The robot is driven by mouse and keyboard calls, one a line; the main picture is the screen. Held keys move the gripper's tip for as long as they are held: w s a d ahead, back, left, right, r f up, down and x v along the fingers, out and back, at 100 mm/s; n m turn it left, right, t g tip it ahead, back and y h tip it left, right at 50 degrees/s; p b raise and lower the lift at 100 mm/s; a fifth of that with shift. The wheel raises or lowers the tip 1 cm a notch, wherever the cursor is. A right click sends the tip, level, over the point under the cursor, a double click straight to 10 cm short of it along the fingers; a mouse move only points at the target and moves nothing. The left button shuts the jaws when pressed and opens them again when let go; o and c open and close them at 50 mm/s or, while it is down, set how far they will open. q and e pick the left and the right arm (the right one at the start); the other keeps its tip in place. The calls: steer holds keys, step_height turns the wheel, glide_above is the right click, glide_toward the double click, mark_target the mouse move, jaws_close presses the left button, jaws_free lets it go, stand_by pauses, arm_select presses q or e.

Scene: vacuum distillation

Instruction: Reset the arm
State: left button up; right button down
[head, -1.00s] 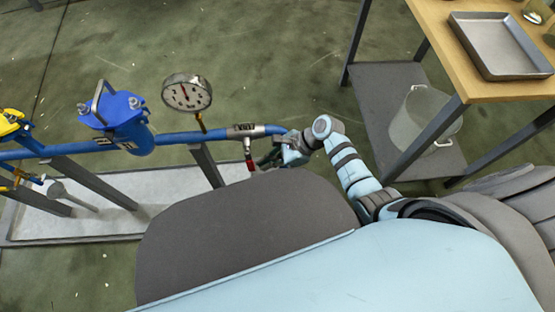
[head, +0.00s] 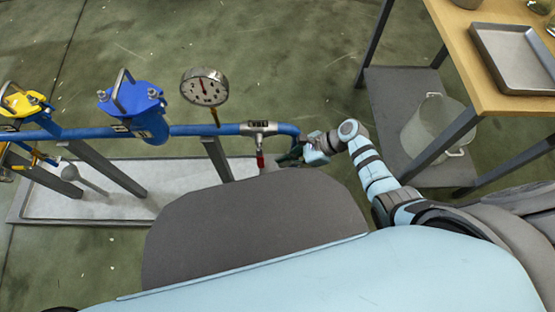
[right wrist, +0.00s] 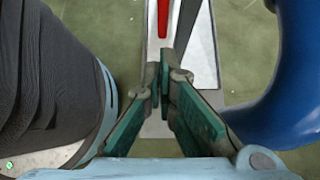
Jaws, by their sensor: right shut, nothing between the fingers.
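My right arm reaches from the lower right of the head view toward the end of a blue pipe (head: 205,130). Its right gripper (head: 287,158) is beside the pipe's downturned end, to the right of a valve with a red handle (head: 260,161). In the right wrist view the green-padded fingers (right wrist: 167,75) are shut with nothing between them. The red handle (right wrist: 163,18) shows beyond the fingertips, apart from them, and the blue pipe bend (right wrist: 295,95) is close on the right. My left gripper is not in view.
A pressure gauge (head: 204,87) and a blue filter housing (head: 137,112) stand on the pipe; yellow fittings (head: 20,103) are at far left. A wooden-topped table (head: 470,62) with a metal tray (head: 514,58) stands right, a clear bucket (head: 434,128) on its lower shelf. Open floor lies behind.

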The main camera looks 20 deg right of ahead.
steer(key=p+v, duration=0.4)
steer(key=v, duration=0.6)
steer(key=shift+d+r, duration=0.15)
steer(key=shift+d, duration=0.15)
steer(key=shift+s, duration=0.1)
steer(key=w+d+f+n+t+h+p, duration=0.2)
steer(key=d+f+n+h, duration=0.4)
steer(key=d+f+n, duration=0.3)
steer(key=s+d+f+n+h+p, duration=0.25)
steer(key=s+d+f+n, duration=0.2)
steer(key=s, duration=0.35)
steer(key=s+a+f+n+g+p, duration=0.1)
steer(key=s+a+n+p, duration=0.1)
steer(key=s, duration=1.1)
steer(key=s+a+f+n+g+h+p, duration=0.1)
steer(key=s+a+n, duration=0.4)
steer(key=s, duration=0.8)
steer(key=shift+s+f+n+g+p, duration=0.35)
steer(key=shift+f+g+p, duration=0.15)
steer(key=shift+p, duration=0.35)
